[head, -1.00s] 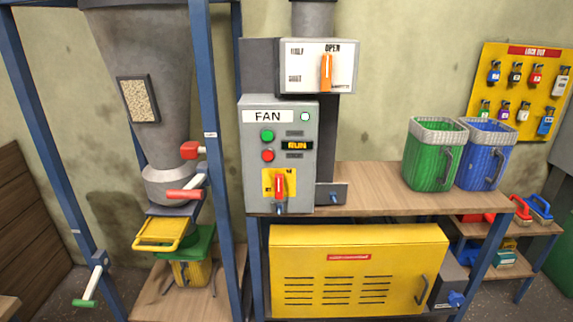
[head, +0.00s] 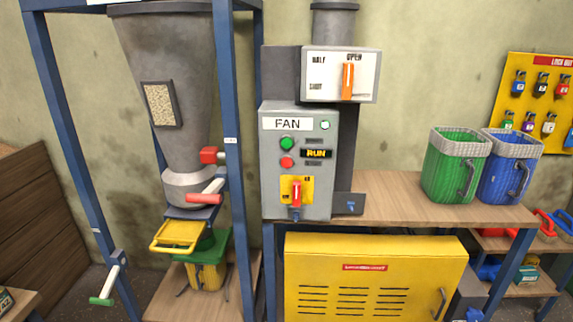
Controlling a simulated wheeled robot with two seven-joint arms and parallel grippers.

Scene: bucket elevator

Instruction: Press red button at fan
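The fan control box (head: 325,190) is a grey panel labelled FAN, standing at the left end of the wooden bench. Its red button (head: 287,162) sits just below a green button (head: 287,142). A small display (head: 316,153) to the right of the buttons reads RUN in yellow. A lamp at the top right of the box (head: 325,125) looks pale, greenish white. Below the buttons a red rotary handle (head: 297,194) stands upright on a yellow plate. Neither of my grippers is in the head view, and nothing covers the red button.
A damper panel (head: 362,88) with an orange lever pointing to OPEN is above the box. A blue frame post (head: 232,150) stands just left of it. Green (head: 455,170) and blue (head: 508,172) bins stand on the bench (head: 385,195). A yellow cabinet (head: 375,270) is below.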

